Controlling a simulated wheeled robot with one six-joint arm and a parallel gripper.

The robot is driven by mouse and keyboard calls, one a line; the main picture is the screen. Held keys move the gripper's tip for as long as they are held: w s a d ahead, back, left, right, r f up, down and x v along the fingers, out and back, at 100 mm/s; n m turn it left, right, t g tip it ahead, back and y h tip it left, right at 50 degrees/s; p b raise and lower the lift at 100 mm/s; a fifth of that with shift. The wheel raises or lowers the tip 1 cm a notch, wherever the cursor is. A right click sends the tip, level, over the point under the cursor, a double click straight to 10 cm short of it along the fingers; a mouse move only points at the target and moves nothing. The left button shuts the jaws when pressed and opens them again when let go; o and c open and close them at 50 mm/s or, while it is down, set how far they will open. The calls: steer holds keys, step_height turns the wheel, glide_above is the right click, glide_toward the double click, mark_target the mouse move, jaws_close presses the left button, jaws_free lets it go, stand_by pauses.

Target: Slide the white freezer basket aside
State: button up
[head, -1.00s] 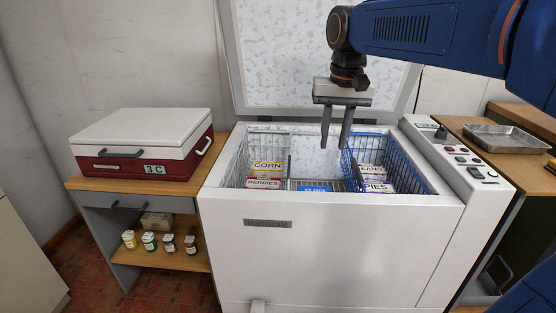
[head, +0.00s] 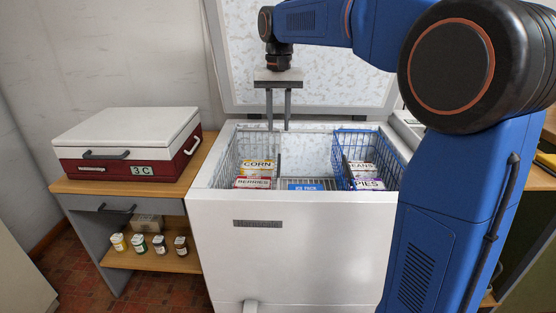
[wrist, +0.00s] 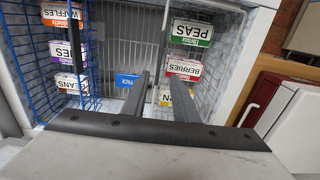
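The white freezer basket (head: 230,160) is a wire basket in the left side of the open chest freezer (head: 290,255). It holds CORN (head: 257,167) and BERRIES (head: 252,183) boxes; the wrist view also shows a PEAS box (wrist: 191,34) there. My gripper (head: 278,129) points straight down, its two dark fingers apart with nothing between them. In the head view its tips overlap the freezer's back inner wall, near the white basket's right side. In the wrist view the fingers (wrist: 150,74) lie over the BERRIES side of the freezer. I cannot tell whether they touch the basket.
A blue wire basket (head: 398,160) with boxes fills the freezer's right side. A blue ICE PACK (head: 304,187) lies on the floor between the baskets. The raised lid (head: 335,85) stands behind. A red-and-white case (head: 125,145) sits on the left bench.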

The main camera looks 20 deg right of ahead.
mark_target(279, 164)
step_height(279, 164, down, 13)
steer(key=shift+f, duration=0.15)
stand_by(0.4)
jaws_close()
stand_by(1.3)
